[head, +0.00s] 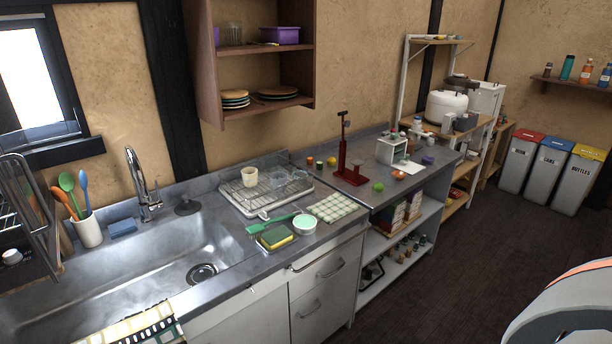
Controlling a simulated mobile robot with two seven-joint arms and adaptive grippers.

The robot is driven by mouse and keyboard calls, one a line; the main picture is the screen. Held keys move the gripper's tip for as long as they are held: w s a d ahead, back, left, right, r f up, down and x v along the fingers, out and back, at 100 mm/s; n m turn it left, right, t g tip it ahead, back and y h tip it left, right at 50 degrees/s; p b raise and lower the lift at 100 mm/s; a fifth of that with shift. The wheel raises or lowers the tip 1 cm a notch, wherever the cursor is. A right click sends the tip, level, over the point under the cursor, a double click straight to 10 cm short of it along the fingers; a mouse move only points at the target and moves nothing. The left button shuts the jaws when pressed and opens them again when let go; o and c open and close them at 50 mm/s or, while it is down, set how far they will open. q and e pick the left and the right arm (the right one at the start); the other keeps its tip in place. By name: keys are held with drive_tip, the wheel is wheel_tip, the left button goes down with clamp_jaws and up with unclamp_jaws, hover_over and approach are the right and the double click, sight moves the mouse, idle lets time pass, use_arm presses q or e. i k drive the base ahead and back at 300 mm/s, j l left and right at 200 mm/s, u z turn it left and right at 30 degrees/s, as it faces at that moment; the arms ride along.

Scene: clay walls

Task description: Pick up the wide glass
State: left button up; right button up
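Clear glassware (287,182) rests on the wire drying rack (252,205) on the steel counter, right of the sink. Its pieces overlap and are see-through, so I cannot tell their number or exact shape. Another clear glass (233,34) stands on the upper level of the wall shelf. I cannot tell for sure which of these is the wide glass. A cream cup (249,177) stands on the rack, left of the clear glassware. Neither of my grippers shows in the head view.
The sink (150,262) with its tap (142,185) lies to the left. A green brush (272,226), sponge (275,237), bowl (305,224) and pale mat (334,208) lie in front of the rack. A red stand (350,170) rises to its right. The dark floor (450,270) at right is clear.

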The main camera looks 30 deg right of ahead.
sight(300, 175)
drive_tip(key=i+l+u, duration=0.15)
drive_tip(key=l, duration=1.35)
drive_tip(key=l+u, duration=0.1)
drive_tip(key=l, duration=1.35)
